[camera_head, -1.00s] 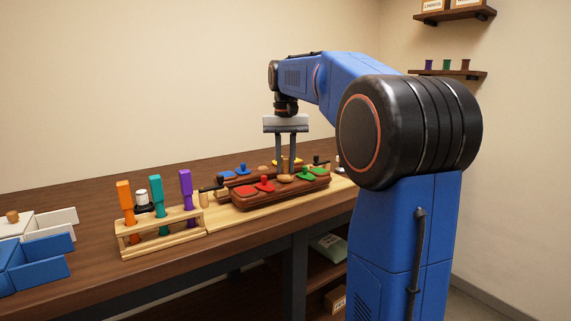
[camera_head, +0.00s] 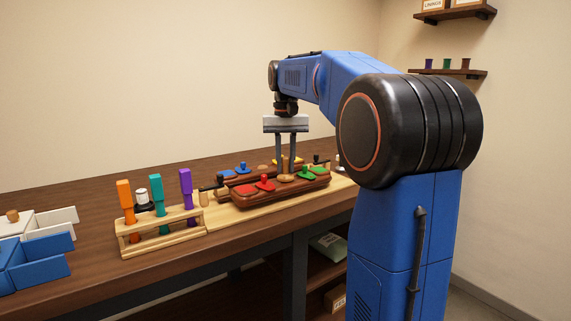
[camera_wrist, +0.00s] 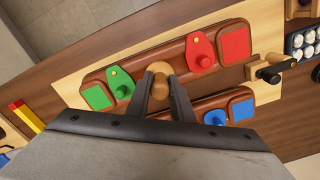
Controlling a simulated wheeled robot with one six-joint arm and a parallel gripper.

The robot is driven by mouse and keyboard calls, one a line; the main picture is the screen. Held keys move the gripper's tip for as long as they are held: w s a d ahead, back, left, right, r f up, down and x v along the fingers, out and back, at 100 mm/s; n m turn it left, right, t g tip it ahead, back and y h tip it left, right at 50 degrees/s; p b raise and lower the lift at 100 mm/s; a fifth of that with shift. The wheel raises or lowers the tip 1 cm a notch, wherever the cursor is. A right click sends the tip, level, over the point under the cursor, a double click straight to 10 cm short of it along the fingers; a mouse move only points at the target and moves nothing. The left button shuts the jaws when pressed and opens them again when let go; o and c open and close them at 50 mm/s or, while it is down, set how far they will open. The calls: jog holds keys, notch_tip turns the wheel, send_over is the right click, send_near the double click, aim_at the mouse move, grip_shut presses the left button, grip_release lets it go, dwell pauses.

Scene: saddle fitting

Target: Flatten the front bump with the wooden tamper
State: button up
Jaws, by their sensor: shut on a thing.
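Two brown leather pads lie side by side on a pale wooden board. The front pad (camera_head: 246,205) has red and green flaps with knobs; it also shows in the wrist view (camera_wrist: 175,50). The front bump (camera_head: 286,179) is a tan round patch at its middle, between the flaps. My gripper (camera_head: 286,168) points down over this middle. It is shut on the pale wooden tamper (camera_wrist: 161,86), which stands between the fingers. The tamper's lower end meets or nearly meets the tan patch (camera_wrist: 158,67); I cannot tell which.
The back pad (camera_wrist: 207,104) has blue and yellow flaps close behind. A wooden rack (camera_head: 165,231) with orange, teal and purple tools stands left of the board. Blue trays (camera_head: 40,262) sit at the far left. A dark-handled clamp (camera_wrist: 268,73) is at the board's end.

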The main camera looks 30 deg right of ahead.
dwell(0.4)
jog(key=shift+r, duration=2.45)
jog(key=shift+d, duration=0.15)
